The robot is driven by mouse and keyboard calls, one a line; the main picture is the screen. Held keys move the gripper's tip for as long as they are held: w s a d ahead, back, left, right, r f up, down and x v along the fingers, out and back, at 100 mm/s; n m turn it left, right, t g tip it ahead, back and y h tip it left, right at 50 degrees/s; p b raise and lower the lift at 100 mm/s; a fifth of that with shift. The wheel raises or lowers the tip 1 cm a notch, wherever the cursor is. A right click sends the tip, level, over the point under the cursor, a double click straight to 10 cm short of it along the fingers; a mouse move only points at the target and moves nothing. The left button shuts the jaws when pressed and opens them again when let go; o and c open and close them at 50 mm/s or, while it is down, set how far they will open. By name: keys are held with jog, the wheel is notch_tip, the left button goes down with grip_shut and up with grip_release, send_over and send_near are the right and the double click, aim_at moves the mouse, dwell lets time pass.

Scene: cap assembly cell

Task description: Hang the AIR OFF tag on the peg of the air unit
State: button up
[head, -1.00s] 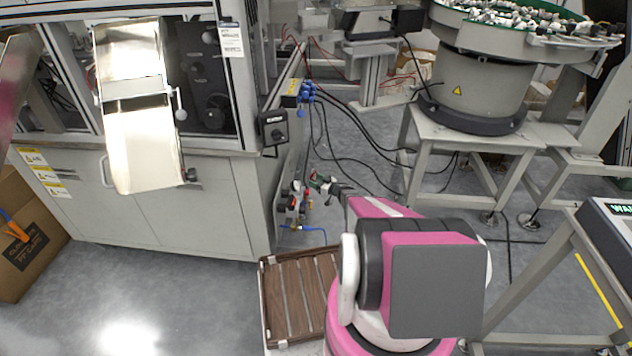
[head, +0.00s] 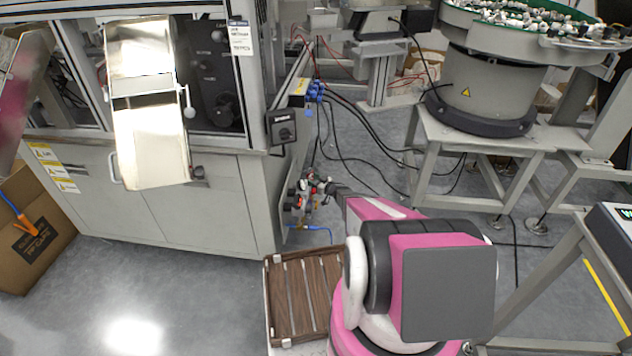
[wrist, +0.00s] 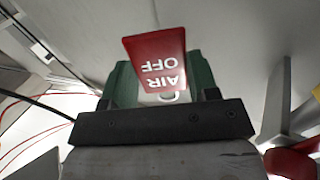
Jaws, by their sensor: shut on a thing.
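My gripper (wrist: 163,82) has green fingers and is shut on the red AIR OFF tag (wrist: 157,58). The tag's white lettering reads upside down in the wrist view, and it sticks out past the fingers. In the head view my gripper (head: 319,184) is small, beside the air unit (head: 299,202) on the side of the grey machine cabinet. The two overlap there, so I cannot tell whether the tag touches the unit. The peg cannot be made out in either view. A red part (wrist: 290,163), possibly of the unit, shows at the lower right of the wrist view.
A brown slatted tray (head: 271,300) lies below, left of my arm. A black rotary switch (head: 282,127) and blue fittings (head: 315,91) sit on the cabinet above the unit. Black cables (head: 345,157) hang to the right. A feeder stand (head: 470,150) stands farther right.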

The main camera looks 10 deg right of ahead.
jog(key=shift+w+a+f, duration=0.2)
jog(key=shift+a, duration=0.45)
jog(key=shift+w+a+f, duration=0.2)
jog(key=shift+a, duration=0.45)
jog(key=shift+w+a+f, duration=0.2)
jog(key=shift+a, duration=0.45)
jog(key=o, duration=0.7)
jog(key=shift+o, duration=0.2)
jog(key=shift+s+a, duration=0.1)
jog(key=v, duration=1.1)
